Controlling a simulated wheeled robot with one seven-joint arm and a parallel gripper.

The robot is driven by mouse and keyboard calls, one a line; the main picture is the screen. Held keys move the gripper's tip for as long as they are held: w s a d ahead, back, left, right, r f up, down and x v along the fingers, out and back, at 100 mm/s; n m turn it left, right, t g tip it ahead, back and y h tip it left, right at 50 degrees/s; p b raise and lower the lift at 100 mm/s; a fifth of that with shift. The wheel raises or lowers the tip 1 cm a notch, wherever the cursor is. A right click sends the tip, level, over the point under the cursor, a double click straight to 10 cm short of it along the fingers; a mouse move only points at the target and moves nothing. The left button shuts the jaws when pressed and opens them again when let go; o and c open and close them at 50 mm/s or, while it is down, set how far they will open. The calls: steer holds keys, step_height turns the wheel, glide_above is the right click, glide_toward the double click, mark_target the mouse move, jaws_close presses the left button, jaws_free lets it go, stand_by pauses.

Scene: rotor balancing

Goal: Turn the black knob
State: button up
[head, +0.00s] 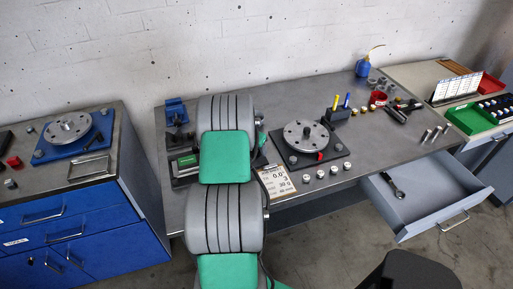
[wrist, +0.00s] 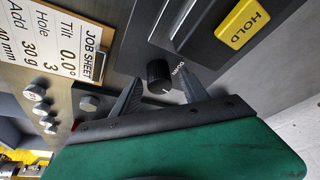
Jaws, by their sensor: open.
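The black knob (wrist: 158,76) is a small ribbed cylinder with a white mark, on a dark panel lettered "DOWN" in the wrist view. My gripper (wrist: 160,88) is open, with one grey finger to the left of the knob and one to the right. The knob appears between the fingertips, with a visible gap on the left side; I cannot tell whether the right finger touches it. In the head view my grey and green arm covers the knob and the gripper.
A yellow HOLD button (wrist: 243,24) is near the knob. A job sheet (head: 275,183) lies beside a round rotor plate (head: 305,135) on a dark base. Several small weights stand along the bench front. An open drawer (head: 440,192) holding a wrench juts out at the right.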

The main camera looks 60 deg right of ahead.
jaws_close()
stand_by(0.3)
steer(key=n+b, duration=0.1)
steer(key=b, duration=0.1)
steer(key=shift+f+b, duration=0.3)
steer(key=shift+f, duration=0.05)
steer(key=shift+r+n+t+b, duration=0.3)
steer(key=shift+n+t, duration=0.1)
steer(key=shift+n, duration=0.1)
jaws_free()
steer(key=b+v, duration=0.1)
steer(key=v, duration=0.7)
